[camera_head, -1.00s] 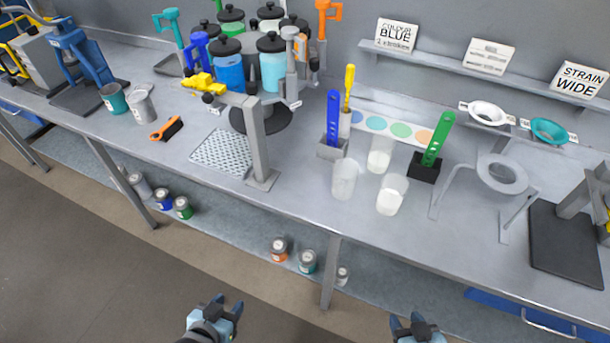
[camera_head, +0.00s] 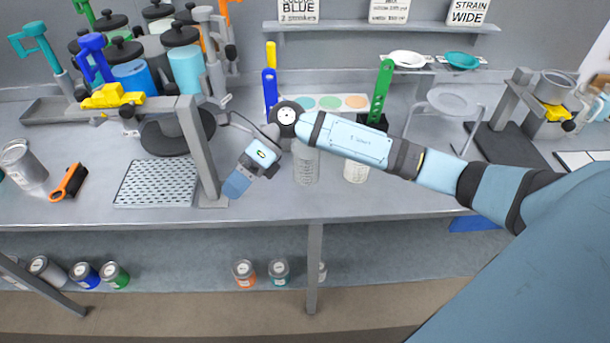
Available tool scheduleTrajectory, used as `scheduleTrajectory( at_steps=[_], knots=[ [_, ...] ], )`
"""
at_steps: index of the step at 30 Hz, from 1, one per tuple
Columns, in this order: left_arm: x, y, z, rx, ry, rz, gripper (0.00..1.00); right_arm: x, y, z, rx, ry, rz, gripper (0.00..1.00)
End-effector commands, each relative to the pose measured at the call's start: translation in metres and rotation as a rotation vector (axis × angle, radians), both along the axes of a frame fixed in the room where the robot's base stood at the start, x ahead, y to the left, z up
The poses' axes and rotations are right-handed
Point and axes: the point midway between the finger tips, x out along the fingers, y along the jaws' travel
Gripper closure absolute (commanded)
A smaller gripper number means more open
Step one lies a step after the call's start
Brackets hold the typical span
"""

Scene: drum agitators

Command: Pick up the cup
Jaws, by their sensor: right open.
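Two pale translucent cups stand near the bench's front edge: the left cup (camera_head: 306,168) and the right cup (camera_head: 355,173). My right arm crosses in front of them and hides their upper parts. A third cup seen earlier behind them is hidden by the arm. My right gripper (camera_head: 238,183) is open, left of the left cup and apart from it, beside the grey stand's post. I see nothing held in it. My left gripper is out of view.
A grey post stand (camera_head: 197,150) rises close to my right gripper, with a perforated tray (camera_head: 156,184) to its left. The blue gauge (camera_head: 270,90) and green gauge (camera_head: 381,88) stand behind my arm. A tripod ring (camera_head: 452,103) stands to the right.

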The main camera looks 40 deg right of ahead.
Motion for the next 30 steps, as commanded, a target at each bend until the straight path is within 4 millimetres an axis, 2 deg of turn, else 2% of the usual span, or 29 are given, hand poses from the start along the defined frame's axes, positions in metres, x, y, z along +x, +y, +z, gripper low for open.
scheduleTrajectory(
  at_steps=[1, 3, 6, 9, 12, 14, 17, 24, 30],
  knots=[
    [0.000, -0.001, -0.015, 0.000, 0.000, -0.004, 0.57, 0.016, -0.029, -0.008, -0.161, -0.081, 0.047, 0.00],
    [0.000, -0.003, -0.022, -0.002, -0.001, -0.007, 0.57, 0.034, -0.069, -0.008, -0.375, -0.156, 0.101, 0.00],
    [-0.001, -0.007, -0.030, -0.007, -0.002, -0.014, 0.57, 0.054, -0.126, 0.001, -0.640, -0.218, 0.139, 0.00],
    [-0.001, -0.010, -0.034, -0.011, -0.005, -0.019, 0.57, 0.067, -0.171, 0.017, -0.836, -0.239, 0.146, 0.00],
    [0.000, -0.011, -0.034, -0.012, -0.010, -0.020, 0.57, 0.073, -0.199, 0.030, -0.957, -0.241, 0.144, 0.00],
    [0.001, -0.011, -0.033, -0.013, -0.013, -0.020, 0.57, 0.075, -0.209, 0.033, -0.997, -0.239, 0.141, 0.00],
    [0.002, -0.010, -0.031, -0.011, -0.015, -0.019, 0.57, 0.075, -0.215, 0.027, -1.023, -0.236, 0.140, 0.00],
    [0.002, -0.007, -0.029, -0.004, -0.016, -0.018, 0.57, 0.074, -0.214, -0.020, -1.021, -0.234, 0.143, 0.00],
    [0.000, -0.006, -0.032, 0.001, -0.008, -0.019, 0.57, 0.074, -0.213, -0.044, -1.019, -0.237, 0.141, 0.00]
  ],
)
